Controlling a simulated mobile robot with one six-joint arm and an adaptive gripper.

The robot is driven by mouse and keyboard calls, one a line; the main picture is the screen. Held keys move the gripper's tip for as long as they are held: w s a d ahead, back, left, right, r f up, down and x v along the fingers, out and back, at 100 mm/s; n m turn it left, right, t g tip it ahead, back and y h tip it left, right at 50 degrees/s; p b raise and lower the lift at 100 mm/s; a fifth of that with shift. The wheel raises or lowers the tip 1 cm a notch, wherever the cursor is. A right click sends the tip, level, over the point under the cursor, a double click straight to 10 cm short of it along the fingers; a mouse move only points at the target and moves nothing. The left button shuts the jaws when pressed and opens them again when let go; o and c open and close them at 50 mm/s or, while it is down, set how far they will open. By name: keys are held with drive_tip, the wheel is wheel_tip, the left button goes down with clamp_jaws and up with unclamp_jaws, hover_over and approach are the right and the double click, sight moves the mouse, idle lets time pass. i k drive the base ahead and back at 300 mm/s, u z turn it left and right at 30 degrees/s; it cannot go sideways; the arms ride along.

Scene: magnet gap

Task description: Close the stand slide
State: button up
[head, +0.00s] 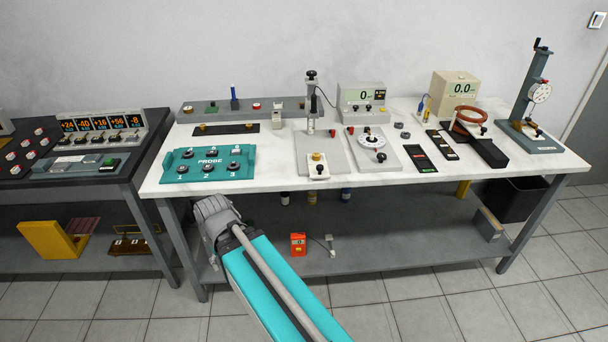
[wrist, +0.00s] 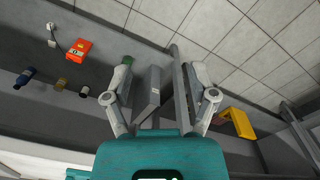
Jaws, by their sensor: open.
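A post stand with a grey base plate (head: 308,146) stands at the middle of the white bench, its upright post (head: 311,104) topped by a black knob. A cream sliding block (head: 318,171) with a brass part and black knob sits at the plate's front edge. I cannot tell exactly how far it is drawn out. My gripper (head: 215,218) is at the bench's front left, below and left of the block and apart from it; its fingertips are unclear there. In the wrist view, my gripper (wrist: 160,68) has its fingers spread, and the stand is not visible.
The teal probe panel (head: 208,163) lies behind my gripper on the bench (head: 250,180). A dial plate (head: 372,148) is right of the stand. The lower shelf (head: 380,240) holds an orange meter (head: 298,244). A bench leg (wrist: 180,85) shows between my fingers in the wrist view.

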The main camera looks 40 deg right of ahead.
sight(318, 162)
drive_tip(key=z, duration=0.95)
drive_tip(key=k, duration=0.35)
drive_tip(key=u, duration=0.9)
